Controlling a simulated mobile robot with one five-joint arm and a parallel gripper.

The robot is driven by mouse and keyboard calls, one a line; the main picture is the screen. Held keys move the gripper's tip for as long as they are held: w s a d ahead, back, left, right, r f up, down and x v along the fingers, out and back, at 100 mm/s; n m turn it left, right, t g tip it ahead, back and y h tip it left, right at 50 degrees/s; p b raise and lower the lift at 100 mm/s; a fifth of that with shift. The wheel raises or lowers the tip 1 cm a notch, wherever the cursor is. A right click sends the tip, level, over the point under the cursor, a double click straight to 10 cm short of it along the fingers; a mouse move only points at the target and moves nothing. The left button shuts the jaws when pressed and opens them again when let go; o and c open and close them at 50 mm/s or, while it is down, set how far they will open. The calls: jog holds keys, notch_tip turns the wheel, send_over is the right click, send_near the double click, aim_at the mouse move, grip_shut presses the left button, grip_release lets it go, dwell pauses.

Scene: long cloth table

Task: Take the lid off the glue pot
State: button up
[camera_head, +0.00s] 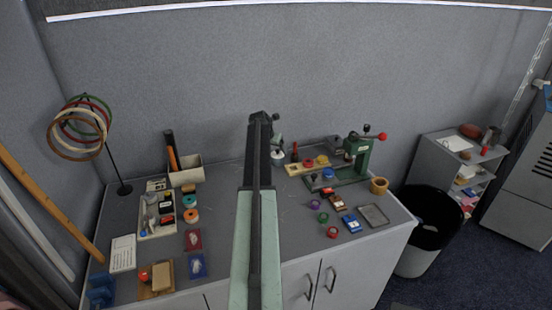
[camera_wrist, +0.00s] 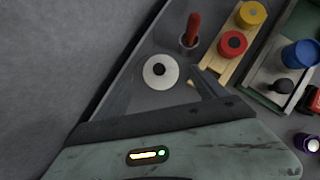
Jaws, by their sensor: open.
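The glue pot seems to be the round white piece with a dark centre (camera_wrist: 160,72) in the wrist view, seen from above. I cannot tell its lid apart from its body there. In the head view a pale small pot (camera_head: 278,150) shows partly behind my arm. My gripper (camera_wrist: 165,88) is open, with one dark finger to the left and one to the right of the white piece. Nothing is held. The picture does not show clearly how far the fingers are above it. In the head view my gripper (camera_head: 262,118) is seen from behind, its fingers mostly hidden.
A red-handled tool (camera_wrist: 192,30) stands close behind the pot. A wooden strip (camera_wrist: 226,55) with red and yellow round pieces lies to the right, near the right finger. A green press (camera_head: 359,150) stands farther right.

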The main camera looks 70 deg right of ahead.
aim_at(277, 151)
jog(key=b+x, duration=0.2)
jog(key=x, duration=0.2)
jog(key=shift+a+r, duration=0.1)
jog(key=shift+c, duration=0.3)
jog(key=c, duration=1.3)
jog(key=shift+c, duration=0.2)
jog(key=shift+r, duration=0.1)
jog(key=shift+r+p, duration=0.25)
jog(key=shift+p, duration=0.2)
jog(key=c, duration=0.3)
jog(key=r+p, duration=0.1)
jog(key=a+r+p, duration=0.1)
jog(key=r+p, duration=0.1)
jog(key=shift+s+r, duration=0.1)
jog(key=shift+s, duration=0.05)
grip_shut()
jog(key=s+a+r+p, duration=0.1)
jog(key=s+a, duration=0.1)
jog(key=a, duration=1.3)
